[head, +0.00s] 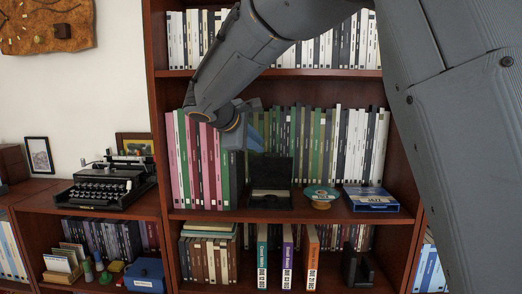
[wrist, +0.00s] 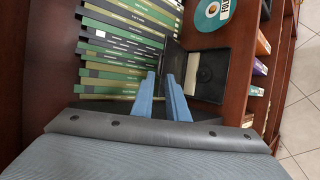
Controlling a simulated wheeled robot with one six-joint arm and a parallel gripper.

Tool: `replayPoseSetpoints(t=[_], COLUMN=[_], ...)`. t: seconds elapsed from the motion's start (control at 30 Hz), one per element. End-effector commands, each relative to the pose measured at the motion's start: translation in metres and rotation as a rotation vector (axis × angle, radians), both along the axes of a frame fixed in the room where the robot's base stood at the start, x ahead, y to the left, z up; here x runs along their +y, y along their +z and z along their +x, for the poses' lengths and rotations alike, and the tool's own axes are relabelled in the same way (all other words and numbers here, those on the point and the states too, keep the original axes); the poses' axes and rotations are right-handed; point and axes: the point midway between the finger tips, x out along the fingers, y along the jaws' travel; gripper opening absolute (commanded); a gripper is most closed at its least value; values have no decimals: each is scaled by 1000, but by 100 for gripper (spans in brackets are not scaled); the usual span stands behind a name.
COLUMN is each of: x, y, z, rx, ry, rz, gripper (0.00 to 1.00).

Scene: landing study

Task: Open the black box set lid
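The black box set stands open on the middle shelf. Its dark lid (head: 271,172) is raised roughly upright at the back, and its base (head: 270,203) lies flat in front with a lighter area inside. In the wrist view the base (wrist: 211,74) lies open beyond the fingers, with the raised lid (wrist: 174,65) along its left side. My gripper (head: 255,142) is just above and to the left of the lid in the head view. In the wrist view its blue fingers (wrist: 160,76) are apart with nothing between them, close to the lid; whether they touch it is unclear.
A row of pink and green books (head: 196,160) stands left of the box set; green and white books (head: 335,145) stand behind. A typewriter (head: 104,184) is far left.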

Motion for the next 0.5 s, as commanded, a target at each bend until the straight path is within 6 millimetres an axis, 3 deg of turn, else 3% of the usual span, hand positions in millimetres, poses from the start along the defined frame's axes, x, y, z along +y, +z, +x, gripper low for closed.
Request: replayPoseSetpoints(t=[0.27,0.33,0.5], x=[1,0,-8], y=[1,1,6], z=[-2,-2,-9], rx=[1,-3,-79], ry=[-1,-3,-72], rz=[0,6,178], gripper=[14,2,0])
